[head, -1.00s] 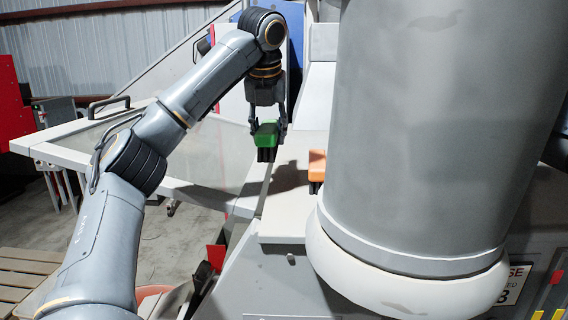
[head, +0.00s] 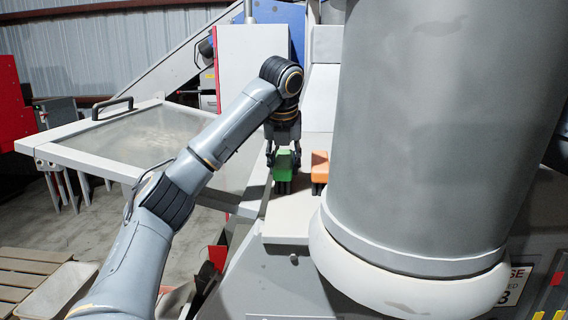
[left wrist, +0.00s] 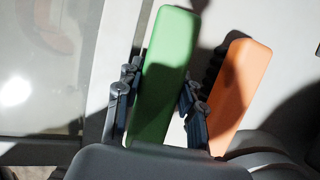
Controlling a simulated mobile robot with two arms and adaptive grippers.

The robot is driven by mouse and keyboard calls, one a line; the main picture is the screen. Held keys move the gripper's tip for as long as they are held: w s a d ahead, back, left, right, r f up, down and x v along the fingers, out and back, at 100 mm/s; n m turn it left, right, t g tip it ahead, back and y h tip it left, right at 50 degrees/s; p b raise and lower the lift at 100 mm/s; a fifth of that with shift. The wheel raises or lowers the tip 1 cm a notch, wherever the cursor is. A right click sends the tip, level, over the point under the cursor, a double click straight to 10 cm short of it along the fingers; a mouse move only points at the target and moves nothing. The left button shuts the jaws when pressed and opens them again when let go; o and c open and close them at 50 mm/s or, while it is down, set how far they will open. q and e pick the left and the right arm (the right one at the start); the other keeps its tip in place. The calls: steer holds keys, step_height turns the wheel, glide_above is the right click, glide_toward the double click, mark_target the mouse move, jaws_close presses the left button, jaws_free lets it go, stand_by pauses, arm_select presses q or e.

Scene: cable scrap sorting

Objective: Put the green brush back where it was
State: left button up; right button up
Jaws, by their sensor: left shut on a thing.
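The green brush (head: 283,165) has a green block on top and dark bristles below. It is at the light grey ledge, just left of the orange brush, and I cannot tell whether its bristles touch the surface. My left gripper (head: 284,158) is shut on the green brush from above. In the left wrist view the green brush (left wrist: 166,75) lies between the two fingers of my left gripper (left wrist: 158,108). My right gripper is not in view.
An orange brush (head: 319,167) stands close to the right of the green one; it also shows in the left wrist view (left wrist: 240,88). A large grey cylinder (head: 425,130) blocks the right side. A framed clear panel (head: 60,155) is at left.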

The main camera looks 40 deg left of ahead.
arm_select(q)
steer(key=shift+d, duration=0.1)
steer(key=o, duration=1)
steer(key=shift+f, duration=0.1)
steer(key=shift+d+r, duration=0.1)
steer(key=shift+r, duration=0.45)
steer(key=v, duration=1.1)
steer(key=shift+s+r, duration=0.1)
